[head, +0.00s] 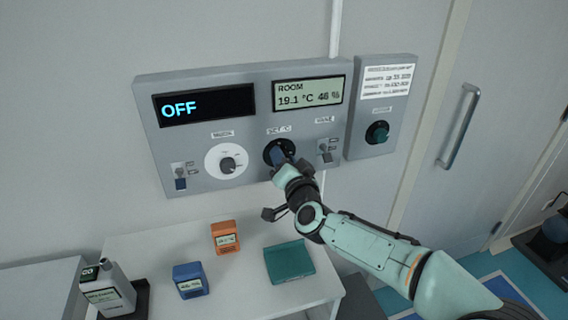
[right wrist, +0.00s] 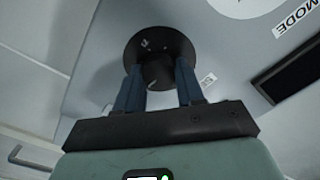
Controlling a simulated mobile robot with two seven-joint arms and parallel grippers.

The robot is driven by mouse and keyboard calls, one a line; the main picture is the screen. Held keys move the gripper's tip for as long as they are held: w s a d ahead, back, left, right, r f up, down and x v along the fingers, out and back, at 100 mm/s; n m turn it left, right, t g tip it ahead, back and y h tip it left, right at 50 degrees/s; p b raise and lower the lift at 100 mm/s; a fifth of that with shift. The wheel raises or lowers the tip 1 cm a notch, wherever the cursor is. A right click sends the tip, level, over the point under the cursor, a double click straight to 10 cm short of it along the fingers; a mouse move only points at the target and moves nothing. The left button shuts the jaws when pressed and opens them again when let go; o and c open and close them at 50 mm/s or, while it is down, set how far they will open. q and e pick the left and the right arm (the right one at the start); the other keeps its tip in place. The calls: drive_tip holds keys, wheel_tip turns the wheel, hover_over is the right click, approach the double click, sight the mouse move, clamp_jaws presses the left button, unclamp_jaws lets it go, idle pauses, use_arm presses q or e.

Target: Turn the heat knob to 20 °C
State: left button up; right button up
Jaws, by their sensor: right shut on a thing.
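The heat knob (right wrist: 158,72) is a dark knob on a round black dial (head: 270,148), on the grey control panel (head: 205,75) on the wall. My right gripper (right wrist: 158,85) is shut on the knob, one blue finger on each side of it. In the head view my right gripper (head: 281,158) covers most of the knob, so its pointer setting cannot be read. The left display (head: 204,105) reads OFF. The room display (head: 308,93) reads 19.1 °C and 46 %. My left gripper is not in view.
A white mode dial (head: 227,161) and a switch (head: 180,178) sit left of the knob, another switch (head: 325,151) to its right. A side box has a green knob (head: 377,132). Below, a white table (head: 235,285) holds several small boxes and devices.

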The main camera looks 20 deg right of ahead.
idle(0.3)
drive_tip(key=o, duration=1)
drive_tip(key=shift+o, duration=0.2)
drive_tip(key=s+b, duration=0.2)
drive_tip(key=s, duration=1.1)
drive_tip(key=shift+s+d, duration=0.2)
